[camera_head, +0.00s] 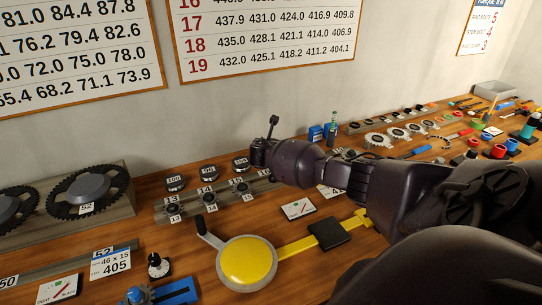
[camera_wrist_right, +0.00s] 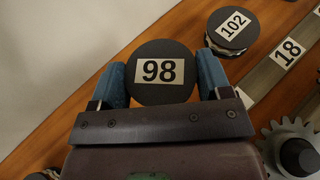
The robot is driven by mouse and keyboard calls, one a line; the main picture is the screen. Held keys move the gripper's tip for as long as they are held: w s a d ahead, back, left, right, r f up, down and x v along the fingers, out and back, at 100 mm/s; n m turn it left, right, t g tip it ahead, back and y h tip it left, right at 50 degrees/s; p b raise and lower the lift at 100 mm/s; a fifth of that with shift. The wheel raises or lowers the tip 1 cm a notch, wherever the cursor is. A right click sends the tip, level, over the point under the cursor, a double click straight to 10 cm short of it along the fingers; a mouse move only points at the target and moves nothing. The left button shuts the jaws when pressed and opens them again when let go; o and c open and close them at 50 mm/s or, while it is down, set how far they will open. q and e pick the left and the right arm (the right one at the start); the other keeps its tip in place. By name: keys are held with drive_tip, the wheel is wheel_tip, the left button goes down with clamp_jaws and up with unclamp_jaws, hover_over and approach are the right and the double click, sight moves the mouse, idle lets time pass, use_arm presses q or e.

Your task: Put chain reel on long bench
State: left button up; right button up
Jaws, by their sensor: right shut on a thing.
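A round black chain reel with a white label reading 98 (camera_wrist_right: 160,88) sits between the blue fingers of my right gripper (camera_wrist_right: 162,68) in the right wrist view. The gripper is shut on it. In the head view my right gripper (camera_head: 260,152) is over the back of the long wooden bench (camera_head: 205,262), near the wall, and hides that reel. I cannot tell whether the reel touches the bench. A similar reel marked 102 stands beside it in the wrist view (camera_wrist_right: 232,31). My left gripper is not in view.
Two more black reels (camera_head: 175,182) (camera_head: 209,173) stand to the left. A grey rack of numbered cogs (camera_head: 222,197) lies in front. A yellow disc tool (camera_head: 247,262) and large chainrings (camera_head: 88,191) are nearer and further left. Many small tools crowd the bench's right end.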

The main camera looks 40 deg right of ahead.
wheel_tip(320, 180, down, 3)
drive_tip(key=shift+f+b, duration=0.15)
drive_tip(key=shift+b, duration=0.15)
drive_tip(key=shift+f, duration=0.35)
drive_tip(key=shift+f, duration=0.15)
drive_tip(key=o, duration=1.2)
drive_tip(key=shift+c, duration=0.2)
drive_tip(key=shift+r, duration=0.2)
drive_tip(key=shift+v, duration=0.75)
drive_tip(key=p+v, duration=0.1)
drive_tip(key=v, duration=0.9)
drive_tip(key=shift+s+a, duration=0.2)
drive_tip(key=shift+s, duration=0.05)
